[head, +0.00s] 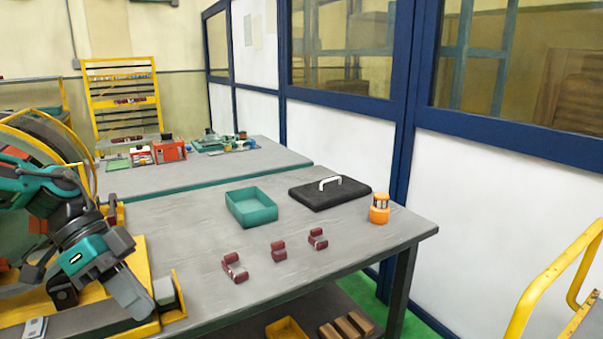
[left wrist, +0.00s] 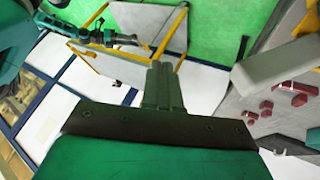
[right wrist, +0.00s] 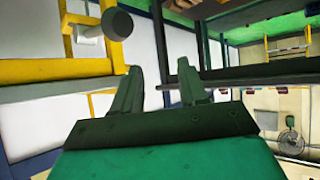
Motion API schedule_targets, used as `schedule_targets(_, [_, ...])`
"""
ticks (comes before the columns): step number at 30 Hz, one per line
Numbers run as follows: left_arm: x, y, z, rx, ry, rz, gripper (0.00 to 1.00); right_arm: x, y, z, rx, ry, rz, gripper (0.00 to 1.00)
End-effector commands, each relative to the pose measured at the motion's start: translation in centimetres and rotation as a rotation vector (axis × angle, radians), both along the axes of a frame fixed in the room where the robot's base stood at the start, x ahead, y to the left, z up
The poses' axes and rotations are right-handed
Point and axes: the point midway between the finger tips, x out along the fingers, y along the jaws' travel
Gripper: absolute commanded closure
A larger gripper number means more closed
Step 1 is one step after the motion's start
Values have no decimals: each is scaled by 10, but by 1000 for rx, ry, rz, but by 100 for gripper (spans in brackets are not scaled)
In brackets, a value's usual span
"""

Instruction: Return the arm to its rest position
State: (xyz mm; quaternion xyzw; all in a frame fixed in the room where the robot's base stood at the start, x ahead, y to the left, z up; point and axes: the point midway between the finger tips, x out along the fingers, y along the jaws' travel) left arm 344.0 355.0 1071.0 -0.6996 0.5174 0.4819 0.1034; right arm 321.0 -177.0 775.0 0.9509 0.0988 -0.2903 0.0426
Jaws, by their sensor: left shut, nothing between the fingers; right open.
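My left arm comes in from the left of the head view, in front of the yellow-framed machine. My left gripper (head: 130,293) points down and to the right, beside the table's left front. In the left wrist view my left gripper (left wrist: 161,66) has its fingers together with nothing between them. My right gripper is outside the head view. In the right wrist view my right gripper (right wrist: 160,72) is open and empty, with its two fingers apart.
The grey table (head: 330,240) holds a teal tray (head: 252,209), a black case (head: 330,193) with a white handle, an orange item (head: 379,210) and several dark red parts (head: 235,268). A yellow rail (head: 545,285) stands at right. The table's front right is clear.

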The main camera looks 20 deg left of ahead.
Motion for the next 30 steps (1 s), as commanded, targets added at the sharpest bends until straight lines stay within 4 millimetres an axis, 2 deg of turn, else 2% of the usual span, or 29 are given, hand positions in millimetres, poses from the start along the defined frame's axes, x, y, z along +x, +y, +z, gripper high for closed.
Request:
schedule_targets(1, [4, -10, -14, -73, -53, -3, 100, 0, 0, 0, 0, 0, 0, 57])
schedule_targets(6, [24, -40, -52, -264, -282, 32, 100, -3, 0, -1, -1, 6, 0, 57])
schedule_targets(15, [44, -74, -102, -413, -588, 210, 100, -5, 0, -3, -1, 11, 0, 57])
schedule_targets(23, [50, -96, -156, -379, -781, 483, 100, -6, 0, -3, -1, 13, -1, 57])
schedule_targets(30, [34, -116, -215, -218, -801, 730, 100, -6, 0, -3, -1, 13, -1, 57])
